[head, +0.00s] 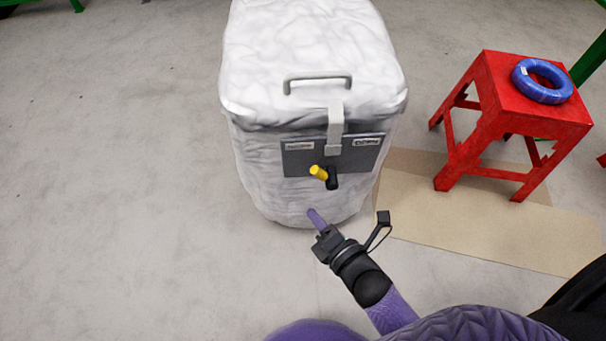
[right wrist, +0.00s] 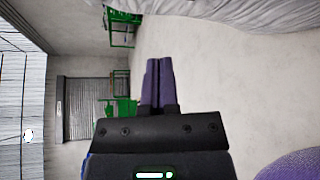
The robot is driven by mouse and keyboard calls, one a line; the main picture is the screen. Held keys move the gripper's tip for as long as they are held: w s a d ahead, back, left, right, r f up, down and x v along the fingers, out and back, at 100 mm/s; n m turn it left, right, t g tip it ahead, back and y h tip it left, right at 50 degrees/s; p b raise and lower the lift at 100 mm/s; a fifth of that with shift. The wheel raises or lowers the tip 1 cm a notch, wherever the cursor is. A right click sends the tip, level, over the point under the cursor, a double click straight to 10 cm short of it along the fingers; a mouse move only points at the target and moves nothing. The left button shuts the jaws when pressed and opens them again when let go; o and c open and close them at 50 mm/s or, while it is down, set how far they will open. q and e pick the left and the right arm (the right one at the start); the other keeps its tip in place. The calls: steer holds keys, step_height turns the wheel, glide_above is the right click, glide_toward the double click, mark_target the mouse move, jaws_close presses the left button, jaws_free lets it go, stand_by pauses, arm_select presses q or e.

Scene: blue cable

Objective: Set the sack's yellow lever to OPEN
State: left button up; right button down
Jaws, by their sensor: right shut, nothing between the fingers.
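The white sack (head: 312,50) stands upright on the floor in the middle of the head view, with a handle on its lid. A grey plate (head: 360,155) on its front carries two small labels, too small to read surely, and a pale latch strap (head: 335,130). The yellow lever (head: 318,172) sticks out low on the plate, tilted toward the left, beside a black pivot (head: 332,180). My right gripper (head: 314,215) is shut and empty, below the lever and apart from it. Its closed fingers also show in the right wrist view (right wrist: 158,85). My left gripper is not in view.
A red stool (head: 510,110) stands right of the sack with a coiled blue cable (head: 543,82) on top. A tan mat (head: 470,230) lies beneath it. The floor left of the sack (head: 110,180) is clear. Green frames (right wrist: 122,40) stand farther off.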

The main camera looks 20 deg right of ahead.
mark_target(322, 172)
steer(key=f+b+x, duration=0.1)
steer(key=b+x, duration=0.5)
steer(key=x, duration=0.4)
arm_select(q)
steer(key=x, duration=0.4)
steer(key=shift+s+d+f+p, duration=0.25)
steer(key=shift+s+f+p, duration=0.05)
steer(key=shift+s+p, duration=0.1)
arm_select(e)
steer(key=d+r, duration=0.2)
steer(key=d, duration=0.1)
steer(key=shift+s+d+r, duration=0.15)
steer(key=shift+d+r, duration=0.05)
steer(key=shift+d, duration=0.15)
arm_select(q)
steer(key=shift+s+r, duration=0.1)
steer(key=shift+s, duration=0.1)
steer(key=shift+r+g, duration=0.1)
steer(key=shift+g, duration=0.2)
arm_select(e)
steer(key=shift+s+r, duration=0.1)
steer(key=shift+s, duration=0.05)
